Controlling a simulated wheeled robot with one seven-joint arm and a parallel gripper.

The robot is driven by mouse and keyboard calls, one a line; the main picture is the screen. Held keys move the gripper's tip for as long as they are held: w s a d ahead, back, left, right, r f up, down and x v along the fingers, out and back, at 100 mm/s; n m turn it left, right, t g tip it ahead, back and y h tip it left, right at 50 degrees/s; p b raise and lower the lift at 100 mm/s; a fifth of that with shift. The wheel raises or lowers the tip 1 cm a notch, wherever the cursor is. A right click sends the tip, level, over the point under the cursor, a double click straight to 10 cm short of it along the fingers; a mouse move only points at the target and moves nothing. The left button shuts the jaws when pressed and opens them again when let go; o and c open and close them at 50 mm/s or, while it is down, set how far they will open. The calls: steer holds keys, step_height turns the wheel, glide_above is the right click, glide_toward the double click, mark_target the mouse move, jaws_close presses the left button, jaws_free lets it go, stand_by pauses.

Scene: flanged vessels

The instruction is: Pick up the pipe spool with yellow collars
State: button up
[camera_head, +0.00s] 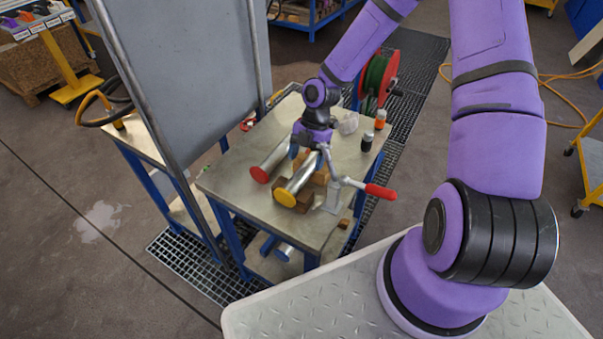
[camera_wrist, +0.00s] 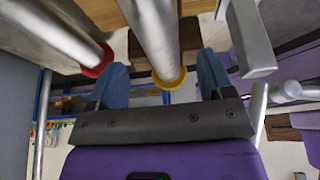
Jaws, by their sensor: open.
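The pipe spool with yellow collars (camera_head: 302,176) is a bare metal tube lying on wooden blocks on the workbench; its near yellow collar faces the camera. In the wrist view the yellow-collared spool (camera_wrist: 153,32) runs between the two blue fingers of my gripper (camera_wrist: 162,64). The fingers are open, one on each side of the tube, with a gap visible at both sides. In the head view my gripper (camera_head: 308,148) is over the spool's far part and hides its far end. I cannot tell how deep the fingertips reach.
A red-collared spool (camera_head: 273,160) lies close to the left, outside the left finger. A metal toggle clamp with a red handle (camera_head: 380,191) stands close to the right. Two small bottles (camera_head: 373,130) stand at the back right. A grey panel (camera_head: 185,70) rises left of the workbench (camera_head: 235,185).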

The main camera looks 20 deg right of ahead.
mark_target(305, 167)
steer(key=shift+x, duration=2.95)
steer(key=shift+d, duration=0.15)
jaws_close()
